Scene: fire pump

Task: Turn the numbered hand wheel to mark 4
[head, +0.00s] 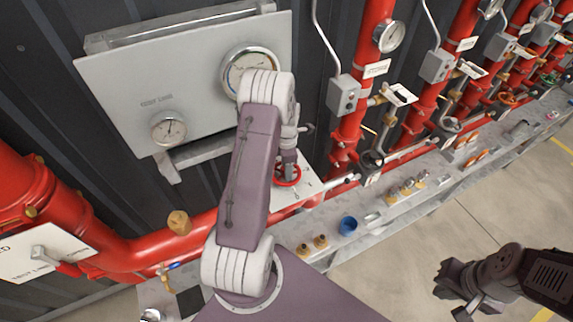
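A small red hand wheel (288,179) sits on a pale plate (308,184) beside the red pipework, near the middle of the head view. Its number marks are too small to read. My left arm reaches up the middle, and its gripper (289,160) points down right at the wheel. The arm and gripper cover part of the wheel. I cannot tell whether the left fingers are shut on it. My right gripper (452,298) is at the lower right, over the floor and far from the wheel, with its fingers apart and nothing between them.
A grey panel (120,100) with a large gauge (247,69) and a small gauge (169,129) is behind my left arm. Red pipes (372,40) with valves and grey boxes fill the right side. A grey ledge holds a blue cup (348,225) and brass fittings (320,242). Floor at right is clear.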

